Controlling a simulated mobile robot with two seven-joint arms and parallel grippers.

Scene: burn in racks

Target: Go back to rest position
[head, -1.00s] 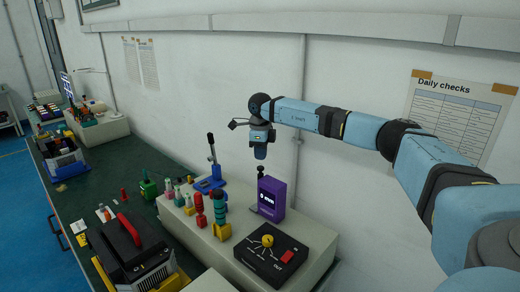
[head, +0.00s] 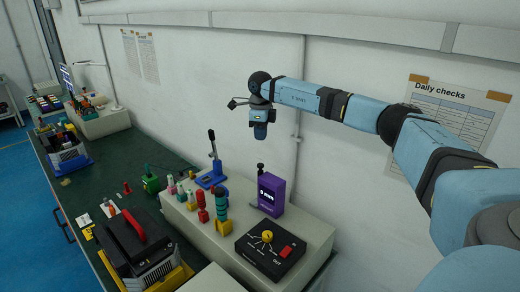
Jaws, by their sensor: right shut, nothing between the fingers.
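My right arm reaches in from the right of the head view and is held up in front of the wall. Its gripper (head: 260,130) hangs at the end of the arm, pointing down, shut and empty. It is above and apart from the purple box (head: 271,194) and the other items on the light bench block. My left gripper is not in the view.
Below stand a black control box (head: 270,252) with a yellow knob, a blue lever press (head: 213,172) and several small coloured tools. A black unit with a red handle (head: 138,245) is on the green bench (head: 92,183). Blue floor (head: 25,205) is clear at left.

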